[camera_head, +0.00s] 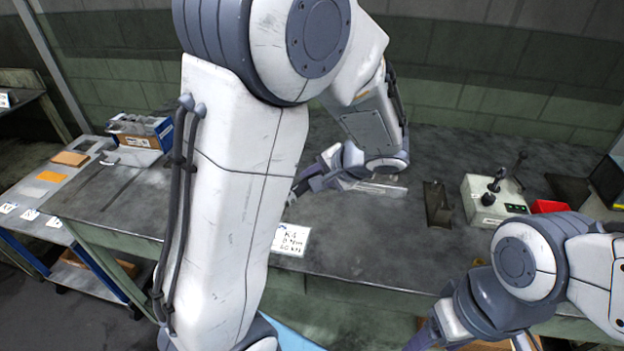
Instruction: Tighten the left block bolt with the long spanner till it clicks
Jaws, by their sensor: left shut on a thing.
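My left gripper (308,183) is low over the dark bench top, behind my own large white arm link. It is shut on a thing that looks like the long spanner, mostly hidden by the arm. A pale, shiny flat strip (382,189) shows just right of the gripper; I cannot tell whether it is part of the spanner. The left block bolt cannot be made out; my arm covers that part of the bench. My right gripper (475,340) is at the bottom edge, partly cut off, and its fingers are unclear.
A parts box (140,130) stands at the back left. A side table (35,205) is at far left.

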